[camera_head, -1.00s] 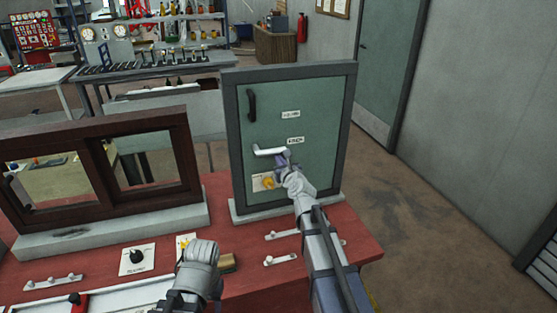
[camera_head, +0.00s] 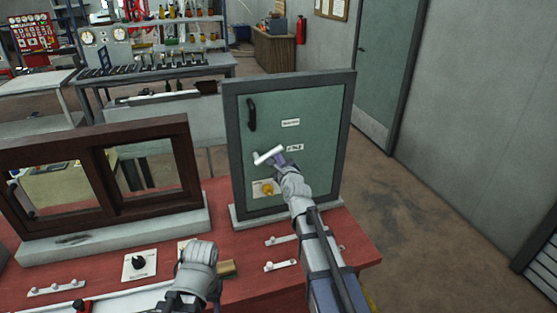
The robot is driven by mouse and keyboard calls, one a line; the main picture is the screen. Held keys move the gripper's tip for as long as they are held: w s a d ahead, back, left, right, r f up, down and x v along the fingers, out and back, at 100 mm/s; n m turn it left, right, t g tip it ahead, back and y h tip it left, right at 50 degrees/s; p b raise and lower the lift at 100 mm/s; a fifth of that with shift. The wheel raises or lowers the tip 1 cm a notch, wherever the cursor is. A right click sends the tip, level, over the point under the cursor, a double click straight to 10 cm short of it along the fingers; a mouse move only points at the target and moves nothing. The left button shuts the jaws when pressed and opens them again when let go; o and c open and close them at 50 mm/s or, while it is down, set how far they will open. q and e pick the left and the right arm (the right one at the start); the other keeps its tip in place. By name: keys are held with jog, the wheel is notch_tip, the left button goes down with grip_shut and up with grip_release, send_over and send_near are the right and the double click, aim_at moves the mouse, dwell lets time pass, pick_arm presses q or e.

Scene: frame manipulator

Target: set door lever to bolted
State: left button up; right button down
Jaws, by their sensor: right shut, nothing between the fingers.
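The small green door (camera_head: 318,122) stands upright in a dark grey frame on the red table. Its white lever (camera_head: 268,155) is tilted, with its left end lower than its right end. My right gripper (camera_head: 283,161) is shut with nothing held, at the right part of the lever near its pivot. It covers part of the lever, and I cannot tell whether it touches. Two small white labels (camera_head: 290,123) sit on the door above the lever, too small to read. My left gripper (camera_head: 197,270) is low in the view above the table; its fingers are hidden.
A black handle (camera_head: 252,114) is at the door's upper left. A yellow knob (camera_head: 267,189) on a plate is below the lever. A brown sliding window frame (camera_head: 100,170) stands to the left. A dial (camera_head: 139,264) and small white rails lie on the red table (camera_head: 340,250).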

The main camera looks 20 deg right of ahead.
pick_arm(q)
jog(key=shift+a+r+p, duration=0.25)
jog(key=shift+r+p, duration=0.15)
jog(key=shift+r, duration=0.15)
pick_arm(e)
jog(key=shift+a+r+n, duration=0.25)
jog(key=shift+r+n, duration=0.25)
jog(key=shift+r, duration=0.15)
pick_arm(q)
jog(key=shift+r, duration=0.1)
pick_arm(e)
jog(key=shift+r, duration=0.1)
